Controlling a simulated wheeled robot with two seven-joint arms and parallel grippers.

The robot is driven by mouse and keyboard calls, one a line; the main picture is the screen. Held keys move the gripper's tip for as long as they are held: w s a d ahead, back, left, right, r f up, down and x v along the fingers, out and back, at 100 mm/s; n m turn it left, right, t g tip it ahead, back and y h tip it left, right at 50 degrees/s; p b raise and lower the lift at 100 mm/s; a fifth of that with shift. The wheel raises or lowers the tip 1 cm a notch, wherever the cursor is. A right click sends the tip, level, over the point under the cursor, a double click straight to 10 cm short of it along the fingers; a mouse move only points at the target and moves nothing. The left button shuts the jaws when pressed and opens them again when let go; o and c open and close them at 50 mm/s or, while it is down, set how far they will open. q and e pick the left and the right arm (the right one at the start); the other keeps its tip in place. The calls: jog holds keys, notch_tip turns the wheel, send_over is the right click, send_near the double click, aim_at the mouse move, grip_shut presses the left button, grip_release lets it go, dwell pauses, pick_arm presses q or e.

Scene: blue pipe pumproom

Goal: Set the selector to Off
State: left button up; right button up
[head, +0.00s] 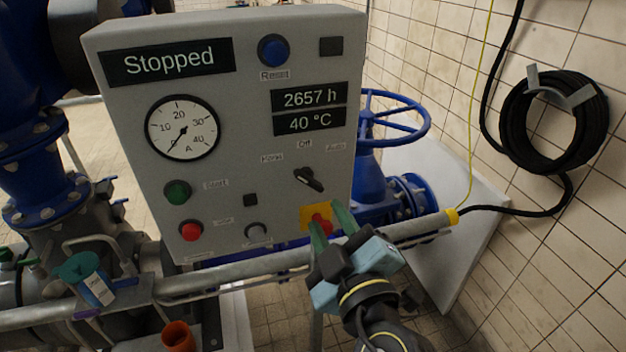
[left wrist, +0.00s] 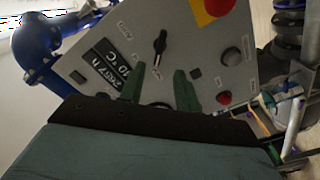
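The selector (head: 308,179) is a black knob on the grey control panel (head: 240,130). Its handle slants from upper left to lower right, with the upper-left end toward the left label; the Off label (head: 305,145) is above it and Auto is to the right. The selector also shows in the left wrist view (left wrist: 160,43), beyond the fingertips. My left gripper (head: 330,214) is open and empty, its green fingers apart, below the selector and not touching it. The fingers also show in the left wrist view (left wrist: 160,78). My right gripper is not in view.
A red stop button on a yellow plate (head: 307,215) is partly hidden behind my left fingers. Green (head: 177,192) and red (head: 190,230) buttons are at the panel's left. The display (head: 168,62) reads Stopped. A grey pipe (head: 240,278) runs below; a blue handwheel (head: 395,98) stands behind.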

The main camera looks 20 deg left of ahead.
aim_at(311, 185)
pick_arm(q)
jog(key=p+x, duration=0.2)
jog(key=x, duration=0.5)
jog(key=shift+w+a+r, duration=0.1)
jog(key=shift+w+a, duration=0.15)
jog(key=shift+w, duration=0.1)
jog(key=shift+w+a, duration=0.3)
jog(key=shift+w, duration=0.15)
